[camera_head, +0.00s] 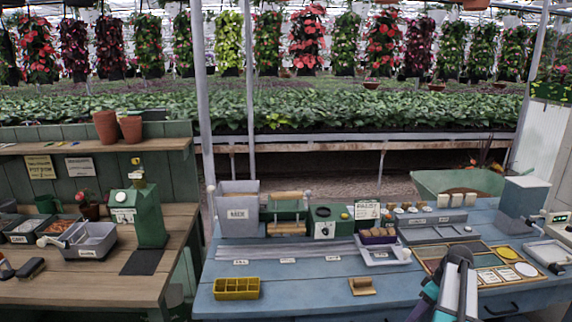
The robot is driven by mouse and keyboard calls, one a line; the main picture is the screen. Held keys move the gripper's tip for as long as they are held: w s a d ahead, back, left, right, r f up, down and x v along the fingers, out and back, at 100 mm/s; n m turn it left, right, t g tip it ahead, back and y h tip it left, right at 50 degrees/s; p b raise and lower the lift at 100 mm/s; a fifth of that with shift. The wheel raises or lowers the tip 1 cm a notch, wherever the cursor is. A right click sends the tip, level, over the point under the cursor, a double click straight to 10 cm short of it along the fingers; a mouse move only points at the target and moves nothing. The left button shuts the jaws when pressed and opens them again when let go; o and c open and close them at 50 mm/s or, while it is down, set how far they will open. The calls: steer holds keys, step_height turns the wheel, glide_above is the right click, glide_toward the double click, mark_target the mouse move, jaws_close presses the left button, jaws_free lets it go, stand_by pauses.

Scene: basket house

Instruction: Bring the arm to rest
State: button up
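Part of my arm (455,290) rises from the bottom edge at right of centre, in front of the blue workbench (330,290). It shows a white link with dark edges, a dark rounded joint at its top, and teal and purple parts on its left. I cannot make out the gripper fingers, and nothing held can be seen.
My arm overlaps the bench's front and hides part of a board of coloured squares (507,253). A yellow divided tray (236,289) and a small tan block (362,286) lie near the front. Bins and machines line the back. A wooden bench (85,290) stands left.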

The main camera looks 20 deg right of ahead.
steer(key=s+a+f+m+g, duration=0.1)
steer(key=a+f+g, duration=0.1)
steer(key=a+f, duration=1)
steer(key=s+a+f+m+g, duration=0.1)
steer(key=a+f+g, duration=0.1)
steer(key=a+f, duration=1.05)
steer(key=s+a+f+g+h, duration=0.1)
steer(key=s+a+f, duration=0.3)
steer(key=s+a, duration=0.5)
steer(key=s+a+f+m+g+h, duration=0.1)
steer(key=s+a+f, duration=0.3)
steer(key=s+a, duration=0.6)
steer(key=shift+s+a+f+m+g+h, duration=0.15)
steer(key=shift+s+a+m+g+h, duration=0.15)
steer(key=shift+a+g+h, duration=0.45)
steer(key=shift+a, duration=0.2)
